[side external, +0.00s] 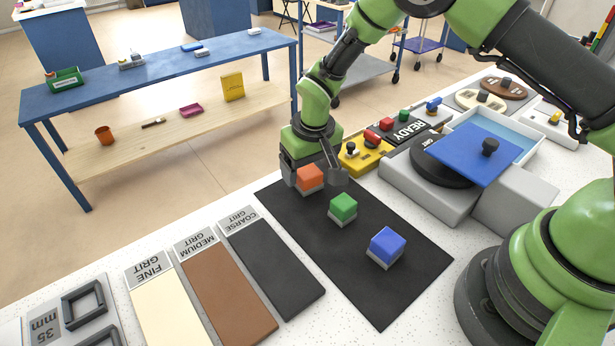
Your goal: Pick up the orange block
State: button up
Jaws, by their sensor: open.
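The orange block (310,176) sits on a small grey base at the far end of the black mat (363,263). My gripper (318,182) is open and low over that end of the mat, with one finger at the left of the orange block and the other at its right. In this view the block shows between the fingers. I cannot tell whether either finger touches it.
A green block (343,206) and a blue block (386,244) stand on the same mat, nearer the camera. A yellow switch box (364,158) is close behind my gripper. A grey machine (425,190) with a blue lid stands right. Grit strips (274,262) lie left.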

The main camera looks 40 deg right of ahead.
jog(key=shift+w+f, duration=0.15)
jog(key=shift+f, duration=0.8)
jog(key=shift+c, duration=0.4)
jog(key=c, duration=1)
jog(key=shift+c, duration=0.2)
jog(key=shift+r, duration=0.15)
